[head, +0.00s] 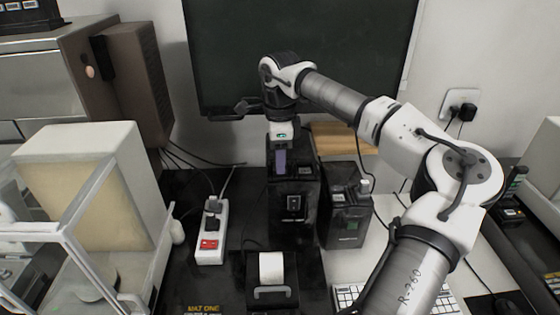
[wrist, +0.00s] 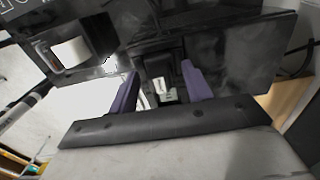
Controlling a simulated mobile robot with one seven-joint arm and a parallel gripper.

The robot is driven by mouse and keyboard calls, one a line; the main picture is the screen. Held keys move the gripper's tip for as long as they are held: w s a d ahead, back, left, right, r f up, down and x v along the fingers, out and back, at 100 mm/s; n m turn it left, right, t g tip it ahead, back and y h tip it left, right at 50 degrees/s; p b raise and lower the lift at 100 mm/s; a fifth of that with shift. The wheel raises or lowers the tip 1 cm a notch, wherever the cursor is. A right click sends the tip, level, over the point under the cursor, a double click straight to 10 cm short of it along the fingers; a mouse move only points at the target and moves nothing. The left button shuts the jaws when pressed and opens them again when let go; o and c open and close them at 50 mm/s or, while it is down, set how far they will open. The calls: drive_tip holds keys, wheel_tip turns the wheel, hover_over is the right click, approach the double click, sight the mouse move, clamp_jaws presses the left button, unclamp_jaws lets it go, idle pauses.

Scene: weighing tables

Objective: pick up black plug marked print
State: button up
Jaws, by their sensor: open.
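My gripper (wrist: 162,82) is open, with its two purple fingers apart. It also shows in the head view (head: 281,165), pointing down over a tall black device (head: 293,228). In the wrist view a small black block with a white label (wrist: 160,87) lies between the fingers, apart from them as far as I can see. It may be a plug, but the label is too small to read. In the head view, black plugs (head: 213,207) sit in a white power strip (head: 210,235) with a red switch. I cannot read a print mark on any plug.
A black printer with a white paper roll (head: 271,268) stands in front of the tall device. A second black box (head: 344,220) stands to its right. A glass-sided balance (head: 60,235) is at left. A wall socket holds a black plug (head: 467,112). Cables run behind the power strip.

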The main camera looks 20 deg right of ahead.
drive_tip(key=c, duration=1.1)
drive_tip(key=shift+o, duration=0.2)
